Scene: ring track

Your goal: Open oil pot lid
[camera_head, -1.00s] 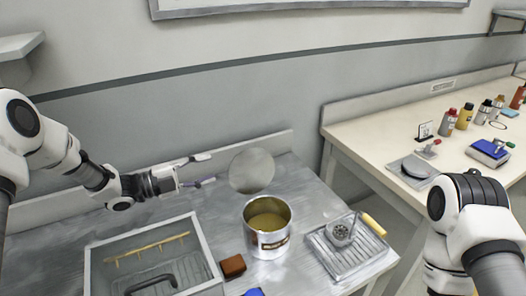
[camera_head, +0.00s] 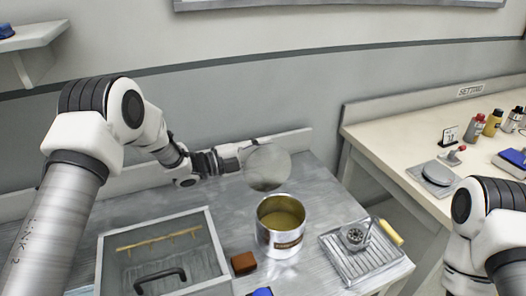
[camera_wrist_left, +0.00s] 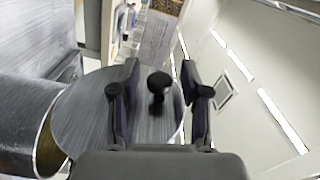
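The oil pot (camera_head: 281,241) is a metal pot with a label, holding yellowish oil, on the metal table. Its round grey lid (camera_head: 267,168) stands raised and nearly upright behind the pot's open mouth. In the left wrist view the lid (camera_wrist_left: 88,118) has a black knob (camera_wrist_left: 158,84) on its face. My left gripper (camera_head: 252,152) is at the lid's left side. In the wrist view its two fingers (camera_wrist_left: 160,100) are apart, one on each side of the knob, with gaps visible. My right arm shows at the right edge, but its gripper is out of the picture.
A grey bin (camera_head: 211,234) with a handle and a yellowish rack stands left of the pot. A brown block (camera_head: 243,263) lies between them. A tray (camera_head: 349,265) with a strainer ladle (camera_head: 355,236) is to the right. A bench (camera_head: 398,146) with bottles stands further right.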

